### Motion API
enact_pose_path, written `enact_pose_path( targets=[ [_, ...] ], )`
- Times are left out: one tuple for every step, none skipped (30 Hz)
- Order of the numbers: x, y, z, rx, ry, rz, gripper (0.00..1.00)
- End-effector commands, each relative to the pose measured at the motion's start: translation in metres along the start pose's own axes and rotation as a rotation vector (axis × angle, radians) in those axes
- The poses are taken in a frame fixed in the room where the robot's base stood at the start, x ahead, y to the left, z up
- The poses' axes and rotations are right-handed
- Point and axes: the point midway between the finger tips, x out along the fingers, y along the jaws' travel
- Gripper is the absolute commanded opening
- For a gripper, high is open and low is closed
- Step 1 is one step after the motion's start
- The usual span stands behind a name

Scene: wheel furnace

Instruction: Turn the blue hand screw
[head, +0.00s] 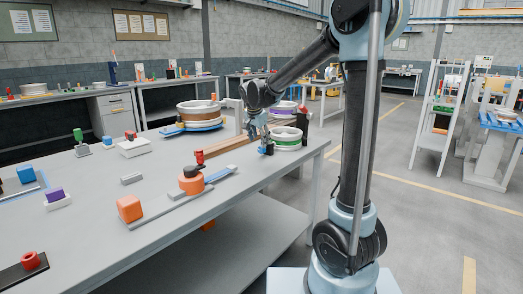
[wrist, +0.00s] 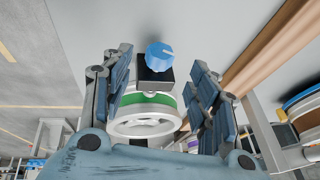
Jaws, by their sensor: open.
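The blue hand screw (wrist: 160,56) shows in the wrist view as a round blue knob with a pale mark on its face. It sits on a black block (wrist: 155,82). My gripper (wrist: 163,62) is open, with one blue-grey finger on each side of the knob and block. Gaps show on both sides, and I see no contact. In the head view my gripper (head: 258,132) hangs low over the table's right end, and the knob is too small there to make out clearly.
A white wheel with a green band (wrist: 142,121) lies close by the block. A wooden beam (head: 225,144) runs alongside. A red-topped post (head: 199,158) and an orange block (head: 130,208) stand on the grey table (head: 95,238). A brown-banded drum (head: 198,114) is behind.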

Motion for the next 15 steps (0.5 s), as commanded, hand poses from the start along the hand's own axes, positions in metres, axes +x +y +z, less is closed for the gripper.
enact_pose_path(
  targets=[
    [0.01,0.0,-0.001,0.001,0.0,0.001,0.54],
    [0.015,0.0,-0.001,0.001,0.0,0.001,0.54],
    [0.021,0.0,-0.001,0.001,0.0,0.001,0.54],
    [0.026,0.0,-0.001,0.0,0.0,0.001,0.54],
    [0.03,0.0,0.0,0.0,0.0,0.001,0.54],
    [0.036,0.0,0.0,0.0,0.0,0.001,0.54],
    [0.04,0.0,0.0,0.0,0.0,0.001,0.54],
    [0.043,0.0,0.0,0.0,0.0,0.0,0.54],
    [0.047,0.0,0.0,0.0,0.0,0.0,0.54],
    [0.05,0.0,0.0,0.001,0.0,0.0,0.54],
    [0.053,0.0,0.0,0.001,0.0,0.0,0.54],
    [0.056,0.0,0.0,0.001,0.0,0.0,0.54],
    [0.058,0.0,0.0,0.001,-0.001,0.0,0.54],
    [0.059,0.0,0.0,0.001,-0.001,0.0,0.54],
    [0.061,0.0,0.0,0.001,-0.001,0.0,0.54]
  ],
)
